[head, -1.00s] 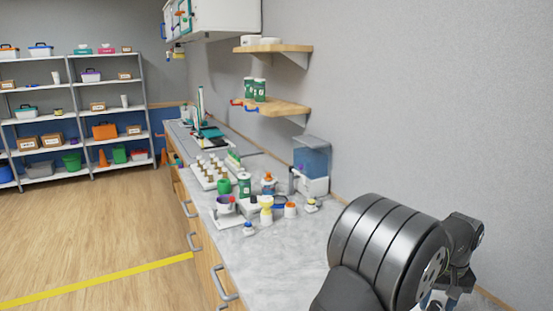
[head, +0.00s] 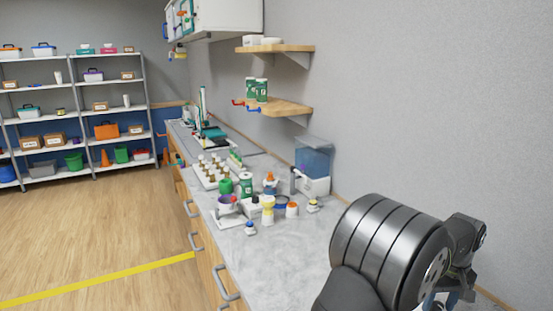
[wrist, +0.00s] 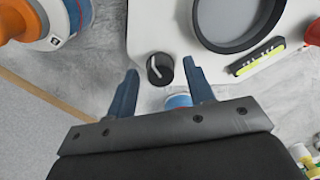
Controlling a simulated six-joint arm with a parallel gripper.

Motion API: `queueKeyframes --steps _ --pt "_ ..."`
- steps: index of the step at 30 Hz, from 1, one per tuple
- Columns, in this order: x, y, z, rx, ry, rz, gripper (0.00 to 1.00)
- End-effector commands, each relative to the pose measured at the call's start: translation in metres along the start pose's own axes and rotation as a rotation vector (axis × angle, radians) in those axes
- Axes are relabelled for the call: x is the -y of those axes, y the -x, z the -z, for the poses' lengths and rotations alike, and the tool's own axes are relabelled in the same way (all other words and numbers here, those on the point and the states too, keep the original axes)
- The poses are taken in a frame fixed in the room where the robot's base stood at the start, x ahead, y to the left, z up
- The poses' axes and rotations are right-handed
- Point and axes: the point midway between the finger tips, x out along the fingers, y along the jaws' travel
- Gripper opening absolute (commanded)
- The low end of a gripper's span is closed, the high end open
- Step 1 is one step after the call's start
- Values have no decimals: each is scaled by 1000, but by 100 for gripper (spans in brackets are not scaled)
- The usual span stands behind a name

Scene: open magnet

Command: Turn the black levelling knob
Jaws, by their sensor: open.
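The black levelling knob (wrist: 160,69) is round with a pale pointer mark and sits near the rounded corner of a white base (wrist: 165,25) in the wrist view. My gripper (wrist: 159,70) is open, with one blue finger on each side of the knob. The picture shows a gap on both sides, but I cannot tell how far down the fingertips reach. In the head view my arm fills the lower right and I cannot make out the knob.
The wrist view shows a round grey dish (wrist: 238,20), a yellow-green level vial (wrist: 257,56), a small blue item (wrist: 178,101) between the fingers and an orange-and-blue object (wrist: 45,22). In the head view, bottles and a water tank (head: 313,170) crowd the worktop (head: 270,262).

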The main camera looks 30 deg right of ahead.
Motion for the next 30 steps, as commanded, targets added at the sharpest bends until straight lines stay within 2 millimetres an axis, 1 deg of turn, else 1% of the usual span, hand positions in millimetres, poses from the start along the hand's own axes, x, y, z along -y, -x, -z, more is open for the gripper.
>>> queueKeyframes --steps 6,8,10,11,12,15,18,19,21,23,26,30 --pt "0 0 0 0 -1 0 48" --pt "-1 8 1 -2 -4 -3 48" --pt "-3 33 3 -7 -19 -11 48" --pt "-4 49 4 -10 -29 -16 48" --pt "-4 72 4 -13 -42 -21 48" --pt "-1 125 2 -18 -77 -29 48" --pt "4 161 -1 -18 -103 -32 48" --pt "5 166 -2 -18 -108 -31 48" --pt "7 170 -3 -16 -114 -29 48" --pt "7 165 -4 -14 -115 -28 48" --pt "6 150 -4 -13 -115 -26 48" --pt "6 120 -3 -13 -114 -26 48"
